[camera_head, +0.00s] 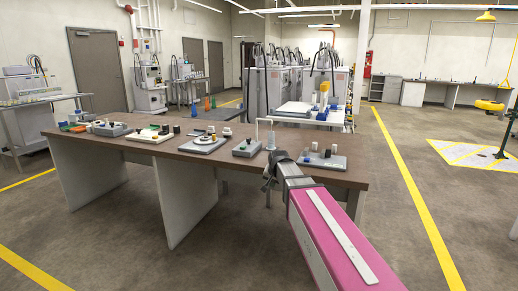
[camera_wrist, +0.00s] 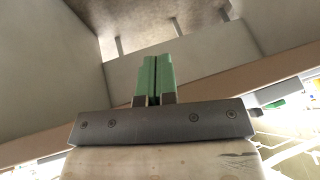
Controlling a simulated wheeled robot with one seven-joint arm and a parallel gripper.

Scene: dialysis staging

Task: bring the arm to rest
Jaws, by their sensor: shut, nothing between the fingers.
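My gripper (camera_wrist: 155,62) shows in the wrist view with its two green fingers side by side and touching. It is shut and empty. In the head view my pink arm reaches from the lower right toward the front edge of the long brown-topped table (camera_head: 130,142). My gripper's end shows there only as a small dark shape near that edge, and its fingers cannot be made out.
Grey trays with small parts, among them one at the right end (camera_head: 322,160) and one near the middle (camera_head: 246,148), stand along the table. A pale panel leg (camera_head: 186,200) supports it. Open floor (camera_head: 395,185) with a yellow line (camera_head: 410,185) lies to the right.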

